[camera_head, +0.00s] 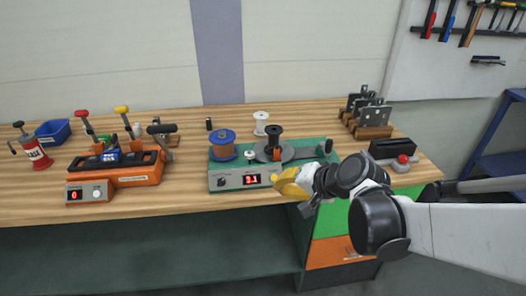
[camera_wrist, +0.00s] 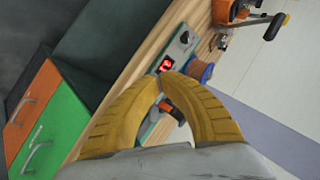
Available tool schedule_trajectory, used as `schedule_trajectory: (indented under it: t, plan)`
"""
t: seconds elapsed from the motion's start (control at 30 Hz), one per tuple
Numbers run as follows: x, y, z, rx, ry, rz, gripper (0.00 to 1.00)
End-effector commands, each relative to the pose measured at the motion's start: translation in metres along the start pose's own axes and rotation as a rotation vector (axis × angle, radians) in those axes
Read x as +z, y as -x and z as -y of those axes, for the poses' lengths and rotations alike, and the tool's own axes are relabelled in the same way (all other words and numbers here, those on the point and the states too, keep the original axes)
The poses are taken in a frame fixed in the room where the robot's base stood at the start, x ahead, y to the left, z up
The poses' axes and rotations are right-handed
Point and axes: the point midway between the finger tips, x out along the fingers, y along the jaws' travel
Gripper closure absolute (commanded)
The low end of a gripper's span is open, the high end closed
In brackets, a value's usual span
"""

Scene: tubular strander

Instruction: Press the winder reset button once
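The winder is the green machine (camera_head: 320,158) on the bench, with a grey front panel (camera_head: 230,182). The panel has a dark knob and a lit red display (camera_head: 251,180); the display also shows in the wrist view (camera_wrist: 167,65). My gripper (camera_head: 278,181) has yellow fingers and is at the right end of the panel, just right of the display. In the wrist view the fingertips (camera_wrist: 161,78) meet, with nothing seen between them. I cannot make out the reset button; the fingers cover that end of the panel. I cannot tell whether they touch it.
A blue spool with orange winding (camera_head: 222,145) and a black spool (camera_head: 274,138) stand on the winder. An orange machine (camera_head: 130,172) stands left. A black box with a red button (camera_head: 403,160) is at right. Drawers (camera_wrist: 50,110) are below the bench.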

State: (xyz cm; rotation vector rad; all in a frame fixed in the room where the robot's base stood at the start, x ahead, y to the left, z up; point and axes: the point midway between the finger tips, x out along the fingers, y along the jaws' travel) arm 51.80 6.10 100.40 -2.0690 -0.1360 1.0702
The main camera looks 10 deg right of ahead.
Motion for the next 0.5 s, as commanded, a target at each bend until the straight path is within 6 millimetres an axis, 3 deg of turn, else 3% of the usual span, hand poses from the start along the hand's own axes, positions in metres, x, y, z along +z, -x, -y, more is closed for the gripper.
schedule_trajectory:
  t: [0.2,0.5]
  plan:
    - [-0.030,-0.035,0.008,-0.162,-0.213,0.005,1.00]
    - [-0.044,-0.054,0.007,-0.277,-0.356,0.013,1.00]
